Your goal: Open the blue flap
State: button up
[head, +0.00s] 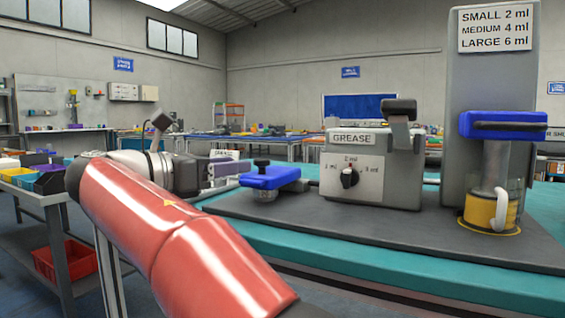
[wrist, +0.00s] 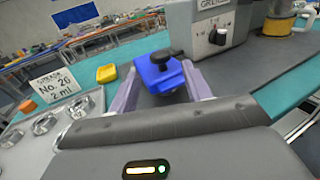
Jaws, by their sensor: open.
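A small blue flap (head: 270,179) with a black knob (head: 261,163) sits at the left end of the grey base, over a small clear cup. In the wrist view this blue flap (wrist: 168,82) shows between and just beyond my two fingers. My gripper (head: 244,172) is open at its left side, and its pale purple fingers (wrist: 160,72) also show in the wrist view. Whether they touch the flap I cannot tell. A second, larger blue cover (head: 503,126) with a black bar sits on the grey column at right, above a yellow-filled clear mug (head: 487,212).
A grease box (head: 371,180) with a dial stands between the two blue parts on the grey base (head: 300,229). In the wrist view, a white card (wrist: 60,87), metal cups (wrist: 82,107) and a yellow block (wrist: 106,73) lie at left.

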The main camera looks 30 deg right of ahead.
aim_at(255, 162)
jog(key=d, duration=0.2)
jog(key=w+d+b, duration=0.1)
jog(key=d, duration=0.4)
jog(key=shift+w+d, duration=0.25)
jog(key=shift+d, duration=0.05)
grip_shut()
